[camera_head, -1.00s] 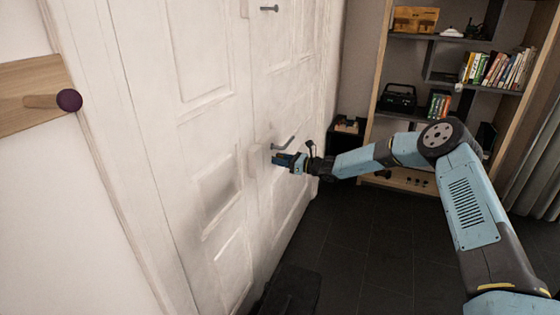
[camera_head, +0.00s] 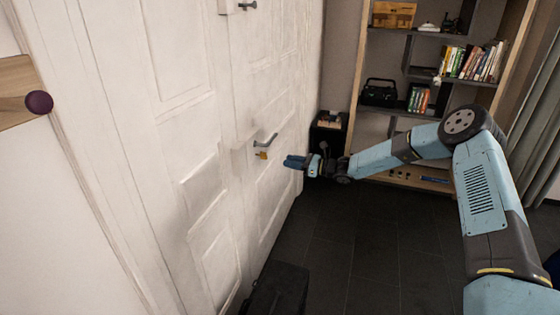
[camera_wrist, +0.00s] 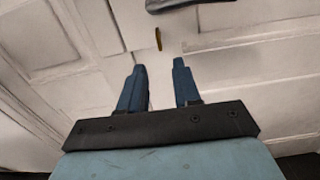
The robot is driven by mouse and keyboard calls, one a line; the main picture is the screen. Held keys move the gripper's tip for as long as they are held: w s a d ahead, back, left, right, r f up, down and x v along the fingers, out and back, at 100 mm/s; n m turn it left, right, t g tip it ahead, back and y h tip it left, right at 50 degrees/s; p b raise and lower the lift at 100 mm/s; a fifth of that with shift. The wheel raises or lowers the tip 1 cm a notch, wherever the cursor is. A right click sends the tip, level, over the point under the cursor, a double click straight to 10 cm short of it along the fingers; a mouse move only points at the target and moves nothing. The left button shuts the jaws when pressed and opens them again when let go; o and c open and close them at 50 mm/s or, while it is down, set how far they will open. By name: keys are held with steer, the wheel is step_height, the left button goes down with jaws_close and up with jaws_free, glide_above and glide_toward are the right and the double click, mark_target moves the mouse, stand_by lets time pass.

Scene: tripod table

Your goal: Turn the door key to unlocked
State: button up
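The small brass-coloured key (camera_head: 262,155) sits in the white door (camera_head: 218,215) just below the grey lever handle (camera_head: 266,140). In the wrist view the key (camera_wrist: 158,39) shows as a thin upright sliver, with the dark handle (camera_wrist: 175,4) above it. My gripper (camera_head: 288,161) is to the right of the key, apart from it. In the wrist view its two blue fingers (camera_wrist: 159,66) are spread with nothing between them, and the key lies beyond the gap between their tips. I cannot tell from the key whether the lock is open.
A second handle (camera_head: 246,5) is higher on the doors. A wooden peg with a purple end (camera_head: 39,102) is on the left wall. A dark box (camera_head: 275,291) stands on the floor by the door. A shelf (camera_head: 432,85) stands at the back right. Dark floor (camera_head: 335,260) is clear below my arm.

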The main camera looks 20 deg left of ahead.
steer(key=shift+d, duration=1)
steer(key=s+d+r+n+h, duration=1.2)
steer(key=s+d+r+n, duration=0.3)
steer(key=s+d+r, duration=0.7)
steer(key=s+d+r+n+t+h, duration=0.2)
steer(key=s+d+r+h, duration=0.1)
steer(key=s+d, duration=0.6)
steer(key=s+d+r+n+t+h, duration=0.2)
steer(key=s+d+r, duration=0.3)
steer(key=s+d, duration=0.4)
steer(key=s+h, duration=0.1)
steer(key=s, duration=0.6)
steer(key=shift+s+d+r, duration=0.25)
steer(key=shift+s+r, duration=0.05)
steer(key=shift+r, duration=0.05)
